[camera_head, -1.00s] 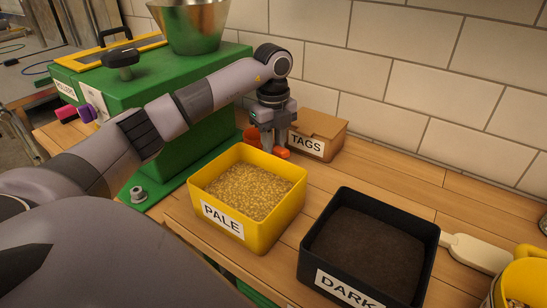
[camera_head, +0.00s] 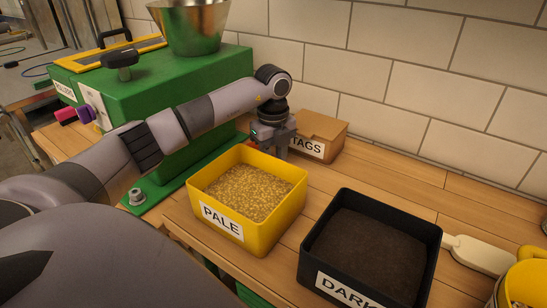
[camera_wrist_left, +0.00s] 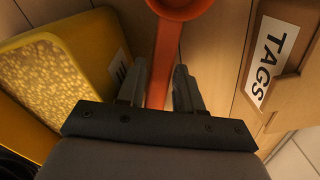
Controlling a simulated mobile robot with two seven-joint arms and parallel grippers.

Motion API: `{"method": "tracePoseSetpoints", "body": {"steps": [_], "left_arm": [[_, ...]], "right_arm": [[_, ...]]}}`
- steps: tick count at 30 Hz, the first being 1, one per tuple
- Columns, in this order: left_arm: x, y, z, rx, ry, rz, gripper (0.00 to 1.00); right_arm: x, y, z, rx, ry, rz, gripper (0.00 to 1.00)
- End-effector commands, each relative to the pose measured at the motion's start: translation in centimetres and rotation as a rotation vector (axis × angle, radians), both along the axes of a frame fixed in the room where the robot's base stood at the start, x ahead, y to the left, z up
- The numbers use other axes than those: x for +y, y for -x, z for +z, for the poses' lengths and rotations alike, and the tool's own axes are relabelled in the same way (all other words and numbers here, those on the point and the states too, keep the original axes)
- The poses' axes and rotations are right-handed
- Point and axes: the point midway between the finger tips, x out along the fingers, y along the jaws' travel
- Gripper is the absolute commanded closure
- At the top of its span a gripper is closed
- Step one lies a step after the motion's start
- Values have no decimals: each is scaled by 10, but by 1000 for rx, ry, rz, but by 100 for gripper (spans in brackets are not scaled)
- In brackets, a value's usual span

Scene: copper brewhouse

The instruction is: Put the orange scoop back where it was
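The orange scoop (camera_wrist_left: 165,50) shows in the left wrist view, its round bowl at the top edge and its handle running down between the fingers. My left gripper (camera_wrist_left: 160,88) is shut on the handle. In the head view the left gripper (camera_head: 282,150) is low behind the yellow PALE bin (camera_head: 273,228), in front of the TAGS box (camera_head: 318,128). Only a sliver of the scoop shows there, left of the gripper; the bin and gripper hide the rest. I cannot tell whether the scoop touches the table. My right gripper is not in view.
The black DARK bin (camera_head: 432,262) stands right of the PALE bin, with a white scoop (camera_head: 482,254) beside it. A green mill (camera_head: 185,85) stands at the left behind my arm. The tiled wall closes the back. Bare wooden counter (camera_head: 400,180) lies right of the TAGS box.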

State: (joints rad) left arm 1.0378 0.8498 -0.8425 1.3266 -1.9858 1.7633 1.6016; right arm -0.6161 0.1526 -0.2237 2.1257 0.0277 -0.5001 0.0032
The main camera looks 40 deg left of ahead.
Motion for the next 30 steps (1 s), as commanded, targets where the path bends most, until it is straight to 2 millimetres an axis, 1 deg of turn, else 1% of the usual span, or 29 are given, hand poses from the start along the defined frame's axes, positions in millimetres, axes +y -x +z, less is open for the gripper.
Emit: {"method": "tracePoseSetpoints", "body": {"steps": [5,12,15,18,23,30], "left_arm": [[0,-1,22,-4,0,0,65],[0,0,75,-5,0,0,65],[0,0,94,-4,0,0,65],[0,0,109,-3,1,0,65],[0,0,121,-1,0,0,65],[0,1,122,0,1,0,65]], "right_arm": [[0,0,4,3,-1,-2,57],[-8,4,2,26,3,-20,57],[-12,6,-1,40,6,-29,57],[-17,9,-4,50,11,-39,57],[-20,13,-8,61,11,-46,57],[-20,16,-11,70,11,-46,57]]}}
